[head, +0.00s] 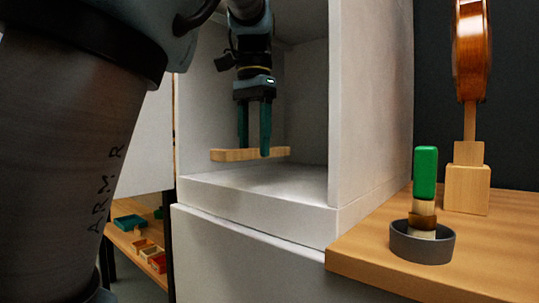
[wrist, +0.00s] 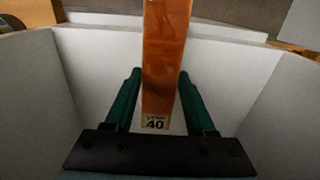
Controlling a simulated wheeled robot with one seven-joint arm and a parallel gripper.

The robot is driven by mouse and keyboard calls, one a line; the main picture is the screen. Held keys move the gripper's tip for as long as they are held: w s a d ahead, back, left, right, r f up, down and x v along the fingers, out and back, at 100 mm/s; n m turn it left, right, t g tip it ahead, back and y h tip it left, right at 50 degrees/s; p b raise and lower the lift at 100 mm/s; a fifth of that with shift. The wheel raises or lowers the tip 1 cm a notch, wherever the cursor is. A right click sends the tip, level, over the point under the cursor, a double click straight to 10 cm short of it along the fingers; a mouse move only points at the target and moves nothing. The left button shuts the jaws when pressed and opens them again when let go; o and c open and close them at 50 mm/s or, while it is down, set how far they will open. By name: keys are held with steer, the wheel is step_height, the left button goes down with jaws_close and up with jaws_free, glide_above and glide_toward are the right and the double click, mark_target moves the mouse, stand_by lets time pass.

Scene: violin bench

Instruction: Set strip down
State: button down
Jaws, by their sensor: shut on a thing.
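The strip (head: 225,155) is a light wooden bar held level inside a white open compartment, a little above its floor (head: 275,184). My gripper (head: 254,150) points down with its green fingers shut on the strip near its middle. In the wrist view my gripper (wrist: 160,78) has one finger on each side of the strip (wrist: 166,45), which looks orange-brown there. A label reading "40" shows at the strip's near end. The compartment floor below the strip looks bare.
White walls (head: 370,100) enclose the compartment. To the right, a wooden bench (head: 375,262) carries a dark round holder (head: 405,245) with a green-handled tool (head: 426,172) and a violin (head: 472,50) on a wooden block. Small coloured trays (head: 128,221) lie on a lower shelf at left.

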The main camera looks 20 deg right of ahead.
mark_target(275, 156)
steer(key=shift+w+d+p, duration=0.2)
steer(key=shift+w+d, duration=0.35)
steer(key=shift+d, duration=0.45)
steer(key=shift+w+d+p, duration=0.25)
steer(key=shift+w+d, duration=0.3)
steer(key=shift+d, duration=0.4)
steer(key=shift+w+d+p, duration=0.2)
steer(key=shift+w+d, duration=0.35)
steer(key=shift+d, duration=0.45)
steer(key=shift+f+b, duration=1.05)
steer(key=shift+f, duration=0.7)
steer(key=shift+s+f, duration=0.1)
steer(key=shift+f, duration=0.4)
steer(key=shift+f, duration=0.1)
steer(key=shift+c, duration=1.2)
jaws_free()
